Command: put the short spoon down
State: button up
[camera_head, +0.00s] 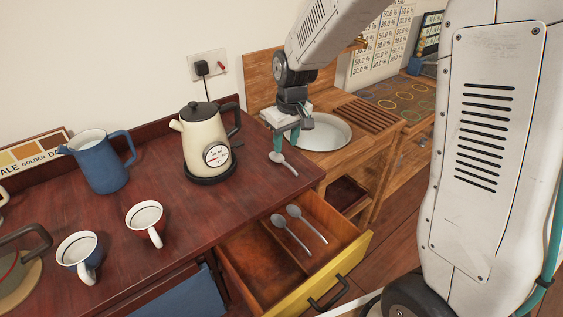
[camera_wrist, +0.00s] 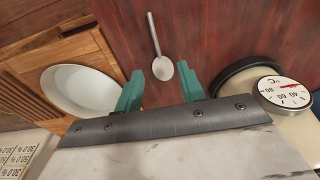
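A grey metal spoon (camera_head: 277,157) lies on the dark red wooden counter near its right front edge, and looks like the short spoon. It also shows in the wrist view (camera_wrist: 162,68), with its bowl near my fingertips and its handle pointing away. My gripper (camera_head: 287,142) is just above the counter at the bowl end. In the wrist view its two green fingers (camera_wrist: 160,86) are apart, with nothing between them touching the spoon. Two more spoons (camera_head: 291,235) lie in the right compartment of the open yellow-fronted drawer (camera_head: 343,273).
A cream kettle (camera_head: 203,145) with a dial stands left of my gripper, close by. A blue jug (camera_head: 101,165) and two mugs (camera_head: 146,219) (camera_head: 79,253) stand farther left. A round sink (camera_head: 322,133) is to the right. The counter around the spoon is clear.

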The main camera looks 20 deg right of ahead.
aim_at(284, 162)
jog(key=f, duration=0.6)
jog(key=shift+w+f, duration=0.35)
grip_shut()
